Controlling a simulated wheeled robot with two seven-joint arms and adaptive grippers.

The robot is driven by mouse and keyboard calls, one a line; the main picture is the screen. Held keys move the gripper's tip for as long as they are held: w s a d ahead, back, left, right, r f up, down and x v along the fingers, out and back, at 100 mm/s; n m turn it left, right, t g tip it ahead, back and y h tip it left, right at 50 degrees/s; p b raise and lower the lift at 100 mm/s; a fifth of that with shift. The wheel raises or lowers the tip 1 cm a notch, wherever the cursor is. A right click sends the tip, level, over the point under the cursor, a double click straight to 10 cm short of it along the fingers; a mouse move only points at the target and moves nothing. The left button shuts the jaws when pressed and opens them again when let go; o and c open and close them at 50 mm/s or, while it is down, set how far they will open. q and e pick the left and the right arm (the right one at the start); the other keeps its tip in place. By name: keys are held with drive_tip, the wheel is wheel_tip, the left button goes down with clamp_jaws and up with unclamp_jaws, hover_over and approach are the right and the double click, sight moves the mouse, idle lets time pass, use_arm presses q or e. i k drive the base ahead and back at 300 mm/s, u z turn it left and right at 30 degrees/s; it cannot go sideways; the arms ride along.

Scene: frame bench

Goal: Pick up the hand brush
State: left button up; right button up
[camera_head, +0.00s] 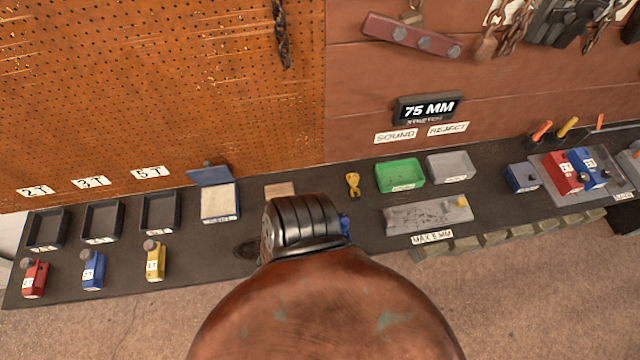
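I cannot make out a hand brush for certain. A small flat light-brown piece (279,188) lies on the dark bench at the centre. Its near side is hidden behind a large rounded brown and black form close to the camera, so I cannot tell what it is. A blue piece (346,226) shows just right of that form, mostly covered. Neither of my grippers can be made out in the head view, so their hold is not shown.
An orange pegboard (160,90) stands behind.

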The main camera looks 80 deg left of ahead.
sight(287, 189)
drive_tip(key=u, duration=0.05)
drive_tip(key=i, duration=0.45)
drive_tip(key=u, duration=4.05)
